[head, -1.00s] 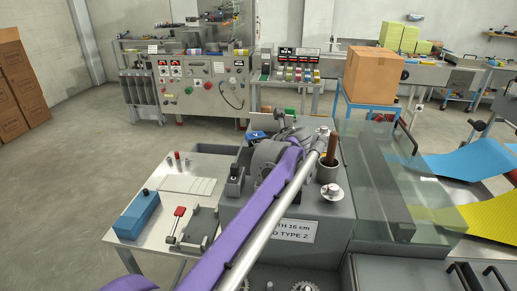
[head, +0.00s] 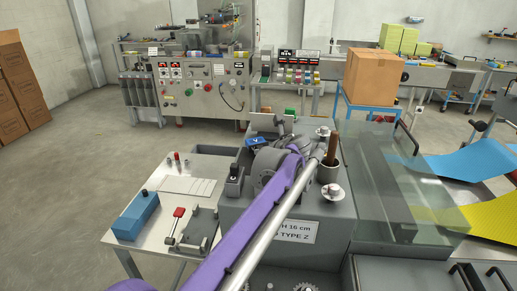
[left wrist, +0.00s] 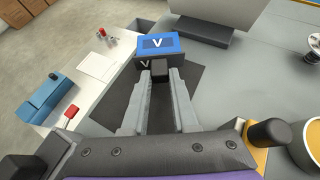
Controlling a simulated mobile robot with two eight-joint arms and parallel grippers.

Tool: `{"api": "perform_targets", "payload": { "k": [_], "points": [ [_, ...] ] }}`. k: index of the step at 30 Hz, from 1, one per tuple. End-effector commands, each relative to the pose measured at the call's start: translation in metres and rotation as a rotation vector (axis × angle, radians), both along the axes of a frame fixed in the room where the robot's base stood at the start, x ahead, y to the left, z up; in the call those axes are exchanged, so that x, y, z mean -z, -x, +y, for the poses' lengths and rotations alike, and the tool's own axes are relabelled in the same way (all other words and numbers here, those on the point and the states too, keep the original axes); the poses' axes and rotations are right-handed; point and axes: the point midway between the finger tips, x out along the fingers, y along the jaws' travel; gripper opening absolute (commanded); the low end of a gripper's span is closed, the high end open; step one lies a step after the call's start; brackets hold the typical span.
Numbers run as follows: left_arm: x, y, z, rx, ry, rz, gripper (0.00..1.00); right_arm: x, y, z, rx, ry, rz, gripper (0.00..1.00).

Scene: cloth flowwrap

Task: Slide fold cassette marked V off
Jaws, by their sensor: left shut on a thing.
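The blue fold cassette with a white V (head: 256,141) is at the far left of the grey machine top in the head view. In the left wrist view, the blue cassette (left wrist: 157,43) is straight ahead, with a black block-like handle (left wrist: 160,69) on its near side. My left gripper (left wrist: 160,78) is shut on this handle, one finger on each side. In the head view my purple arm and the grey wrist hide most of the gripper. Whether the cassette still touches its seat cannot be told. My right gripper is not in view.
A dark block marked C (head: 235,180) stands left of my wrist. The side table (head: 150,206) holds a blue box (head: 136,214) and a red-handled clamp (head: 178,214). A clear guard (head: 385,185) covers the machine's right.

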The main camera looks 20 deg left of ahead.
Motion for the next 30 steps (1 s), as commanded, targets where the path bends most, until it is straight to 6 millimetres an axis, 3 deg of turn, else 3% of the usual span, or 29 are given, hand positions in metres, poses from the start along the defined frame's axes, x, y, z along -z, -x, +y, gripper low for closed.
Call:
{"api": "perform_targets", "payload": {
  "k": [7, 8, 12, 14, 23, 30],
  "points": [
    [0.0, 0.0, 0.0, 0.0, -0.001, -0.001, 0.0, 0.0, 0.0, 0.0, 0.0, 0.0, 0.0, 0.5],
    [0.0, 0.0, 0.0, 0.0, -0.001, -0.001, 0.28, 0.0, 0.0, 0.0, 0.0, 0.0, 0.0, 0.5],
    [0.0, 0.0, 0.0, 0.0, 0.0, 0.0, 0.54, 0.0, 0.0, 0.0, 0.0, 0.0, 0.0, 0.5],
    [0.0, 0.0, 0.0, 0.0, 0.0, 0.0, 0.62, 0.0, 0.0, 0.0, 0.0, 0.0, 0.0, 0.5],
    [0.0, 0.001, -0.001, 0.0, 0.0, 0.0, 0.62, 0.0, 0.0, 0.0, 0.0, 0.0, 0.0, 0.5],
    [-0.016, 0.021, -0.022, 0.003, 0.001, 0.0, 0.62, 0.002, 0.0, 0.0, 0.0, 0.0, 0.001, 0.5]
  ]
}}
